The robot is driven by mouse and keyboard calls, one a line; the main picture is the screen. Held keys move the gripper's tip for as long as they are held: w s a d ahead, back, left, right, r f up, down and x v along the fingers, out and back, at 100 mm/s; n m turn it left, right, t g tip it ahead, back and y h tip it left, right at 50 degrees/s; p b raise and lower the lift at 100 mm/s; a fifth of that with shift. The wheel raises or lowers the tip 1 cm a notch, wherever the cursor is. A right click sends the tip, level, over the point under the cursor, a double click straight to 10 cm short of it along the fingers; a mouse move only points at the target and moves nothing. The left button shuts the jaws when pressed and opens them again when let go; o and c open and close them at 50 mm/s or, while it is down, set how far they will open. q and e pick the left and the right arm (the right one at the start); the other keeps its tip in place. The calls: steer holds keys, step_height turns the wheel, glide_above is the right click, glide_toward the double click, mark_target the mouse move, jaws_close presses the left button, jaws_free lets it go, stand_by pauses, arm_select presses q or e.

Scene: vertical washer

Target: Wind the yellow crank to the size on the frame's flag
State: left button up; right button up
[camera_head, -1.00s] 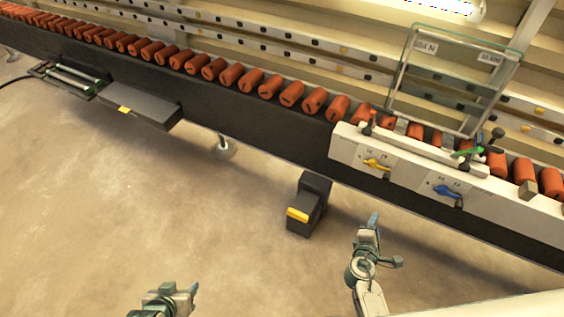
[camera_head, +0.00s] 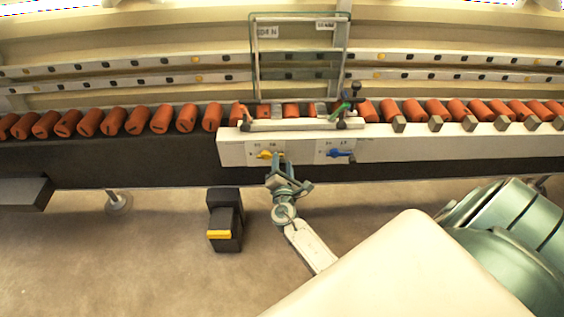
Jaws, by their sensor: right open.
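The yellow crank (camera_head: 266,155) sits on the left part of the white front panel (camera_head: 232,151) of the machine. My right gripper (camera_head: 279,161) is open, its tips just in front of the crank and overlapping its right end; I cannot tell whether they touch it. A blue crank (camera_head: 338,153) is on the same panel to the right. A glass-paned frame (camera_head: 254,62) stands upright behind the panel. It carries a pale label (camera_head: 267,32) at top left and another label (camera_head: 325,26) at top right, both too small to read surely. My left gripper is out of view.
A row of orange-red rollers (camera_head: 137,120) runs along the dark conveyor. A black pedal box with a yellow bar (camera_head: 219,235) stands on the floor left of my right arm. A green-handled clamp (camera_head: 341,109) stands at the frame's right foot.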

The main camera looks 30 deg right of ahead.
steer(key=shift+w+d, duration=0.25)
steer(key=shift+w, duration=0.15)
steer(key=shift+c, duration=0.3)
steer(key=c, duration=0.9)
steer(key=shift+o, duration=0.2)
steer(key=shift+s+f, duration=0.1)
steer(key=shift+f, duration=0.05)
